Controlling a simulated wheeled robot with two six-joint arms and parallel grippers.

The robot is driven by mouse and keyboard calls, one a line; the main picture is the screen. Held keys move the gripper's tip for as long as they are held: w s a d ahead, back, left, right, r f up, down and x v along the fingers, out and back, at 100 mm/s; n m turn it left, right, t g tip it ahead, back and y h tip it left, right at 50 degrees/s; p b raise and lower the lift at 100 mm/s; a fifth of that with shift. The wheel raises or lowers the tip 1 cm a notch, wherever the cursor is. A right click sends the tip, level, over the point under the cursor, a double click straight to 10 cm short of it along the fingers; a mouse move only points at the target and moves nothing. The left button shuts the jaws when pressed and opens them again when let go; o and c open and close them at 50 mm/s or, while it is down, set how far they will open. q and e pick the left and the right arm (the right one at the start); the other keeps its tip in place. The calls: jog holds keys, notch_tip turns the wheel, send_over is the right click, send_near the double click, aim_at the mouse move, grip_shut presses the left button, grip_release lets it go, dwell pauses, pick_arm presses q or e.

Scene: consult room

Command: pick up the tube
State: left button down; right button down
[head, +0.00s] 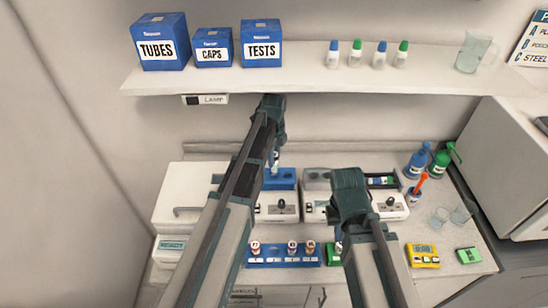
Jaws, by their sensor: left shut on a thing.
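My left gripper (273,158) hangs from its arm above the blue block on the left bench device. It is shut on a small tube (275,157), of which only a pale and blue bit shows beside the dark fingers. Other capped tubes (292,247) stand upright in a blue rack (270,262) at the front of the bench. My right arm's wrist hangs over the front middle of the bench, and its fingers are mostly hidden behind it, so their opening cannot be made out.
Two white devices with blue (282,178) and dark tops stand mid-bench. Blue and green bottles (440,163) and glassware (460,214) are at right, with a yellow device (422,256) in front. A shelf (310,82) with blue boxes (160,42) and small bottles is above.

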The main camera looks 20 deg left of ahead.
pick_arm(q)
jog(key=s+d, duration=0.2)
jog(key=s, duration=0.6)
jog(key=s+d, duration=0.3)
jog(key=s, duration=0.6)
jog(key=shift+s+r, duration=0.2)
jog(key=shift+r, duration=0.15)
pick_arm(e)
jog(key=shift+r, duration=0.35)
pick_arm(q)
jog(key=shift+f, duration=0.15)
pick_arm(e)
jog(key=shift+s+f, duration=0.1)
